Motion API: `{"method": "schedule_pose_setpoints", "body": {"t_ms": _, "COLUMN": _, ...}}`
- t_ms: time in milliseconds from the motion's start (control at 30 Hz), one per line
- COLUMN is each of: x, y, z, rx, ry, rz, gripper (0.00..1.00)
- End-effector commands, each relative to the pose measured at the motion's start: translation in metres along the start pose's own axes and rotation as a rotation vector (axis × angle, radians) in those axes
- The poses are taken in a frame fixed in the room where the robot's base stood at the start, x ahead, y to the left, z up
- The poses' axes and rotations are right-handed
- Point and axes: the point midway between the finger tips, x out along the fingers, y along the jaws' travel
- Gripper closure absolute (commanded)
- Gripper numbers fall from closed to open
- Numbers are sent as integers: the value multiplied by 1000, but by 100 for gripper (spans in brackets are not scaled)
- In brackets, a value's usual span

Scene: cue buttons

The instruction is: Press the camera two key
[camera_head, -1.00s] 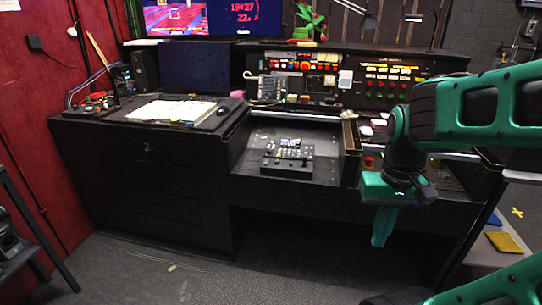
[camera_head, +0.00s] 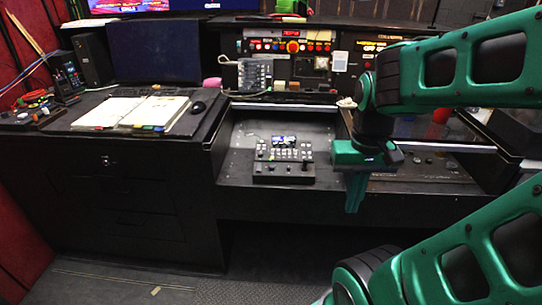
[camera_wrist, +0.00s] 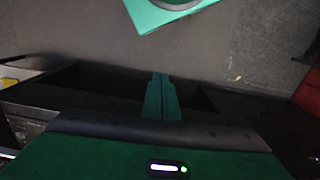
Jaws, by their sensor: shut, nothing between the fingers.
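A small black control panel (camera_head: 284,160) with rows of keys and a lit little screen sits in the recessed middle of the desk in the head view. Its keys are too small to tell which one is camera two. My gripper (camera_head: 354,194) hangs fingers down to the right of the panel, at the desk's front edge, apart from the panel. In the wrist view my gripper (camera_wrist: 161,90) is shut with its fingers together and nothing between them. The panel does not show in the wrist view.
An open book (camera_head: 138,112) and a black mouse (camera_head: 198,107) lie on the left desktop. A phone (camera_head: 255,75) and a console of coloured buttons (camera_head: 291,46) stand behind the panel. The recess floor around the panel is mostly clear.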

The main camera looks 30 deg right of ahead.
Motion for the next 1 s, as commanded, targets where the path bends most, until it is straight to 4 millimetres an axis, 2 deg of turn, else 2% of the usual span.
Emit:
{"method": "schedule_pose_setpoints", "body": {"t_ms": 233, "x": 0, "y": 0, "z": 0, "rx": 0, "ry": 1, "rz": 0, "gripper": 100}}
{"method": "schedule_pose_setpoints", "body": {"t_ms": 267, "x": -3, "y": 4, "z": 6, "rx": -1, "ry": 10, "rz": -5, "gripper": 100}}
{"method": "schedule_pose_setpoints", "body": {"t_ms": 367, "x": -4, "y": 3, "z": -5, "rx": -2, "ry": 39, "rz": -7, "gripper": 100}}
{"method": "schedule_pose_setpoints", "body": {"t_ms": 467, "x": -2, "y": -5, "z": -38, "rx": -7, "ry": 92, "rz": -11, "gripper": 100}}
{"method": "schedule_pose_setpoints", "body": {"t_ms": 567, "x": 2, "y": -21, "z": -86, "rx": -14, "ry": 175, "rz": -28, "gripper": 100}}
{"method": "schedule_pose_setpoints", "body": {"t_ms": 800, "x": 19, "y": -72, "z": -211, "rx": -12, "ry": 394, "rz": -133, "gripper": 100}}
{"method": "schedule_pose_setpoints", "body": {"t_ms": 1000, "x": 36, "y": -115, "z": -303, "rx": 27, "ry": 560, "rz": -273, "gripper": 100}}
